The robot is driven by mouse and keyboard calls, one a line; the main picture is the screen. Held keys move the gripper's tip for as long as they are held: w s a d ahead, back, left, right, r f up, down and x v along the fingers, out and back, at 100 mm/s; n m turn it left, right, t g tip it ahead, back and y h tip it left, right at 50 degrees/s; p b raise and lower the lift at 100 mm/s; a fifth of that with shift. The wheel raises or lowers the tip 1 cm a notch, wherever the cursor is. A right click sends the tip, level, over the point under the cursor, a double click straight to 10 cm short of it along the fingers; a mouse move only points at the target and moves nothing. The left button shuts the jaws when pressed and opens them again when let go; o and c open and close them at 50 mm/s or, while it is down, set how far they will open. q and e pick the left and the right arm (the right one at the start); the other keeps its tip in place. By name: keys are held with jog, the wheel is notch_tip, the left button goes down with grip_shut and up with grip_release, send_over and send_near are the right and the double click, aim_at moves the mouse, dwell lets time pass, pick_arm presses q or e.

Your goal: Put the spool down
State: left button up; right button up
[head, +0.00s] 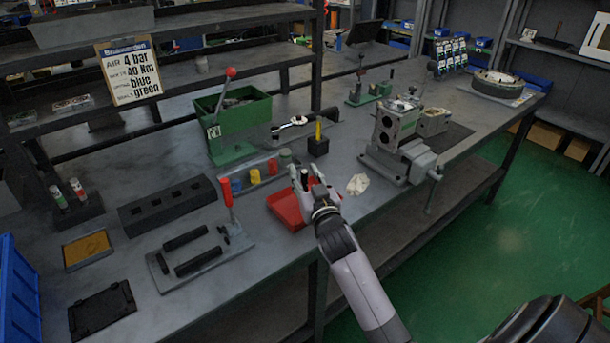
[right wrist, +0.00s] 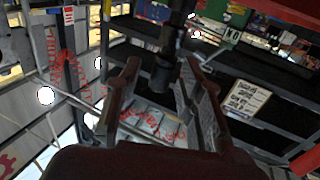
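My right gripper (head: 308,178) is over the red tray (head: 290,208) at the bench's front edge. A small dark piece, which looks like the spool (head: 304,181), shows between its fingers. In the right wrist view the spool (right wrist: 165,75) is a dark, stepped cylinder between the two fingers (right wrist: 160,78), its narrow part running up to the top edge. The fingers appear to hold it; the contact itself is hard to make out. My left gripper is not in view.
The red-handled fixture (head: 228,200) stands left of the tray, with coloured cups (head: 254,177) behind. A pale crumpled cloth (head: 358,184) lies right of the tray, then the vise with the valve block (head: 396,130). A black block with a yellow piece (head: 318,146) stands behind.

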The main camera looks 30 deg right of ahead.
jog(key=shift+r, duration=0.1)
jog(key=v, duration=1.2)
jog(key=shift+b, duration=0.3)
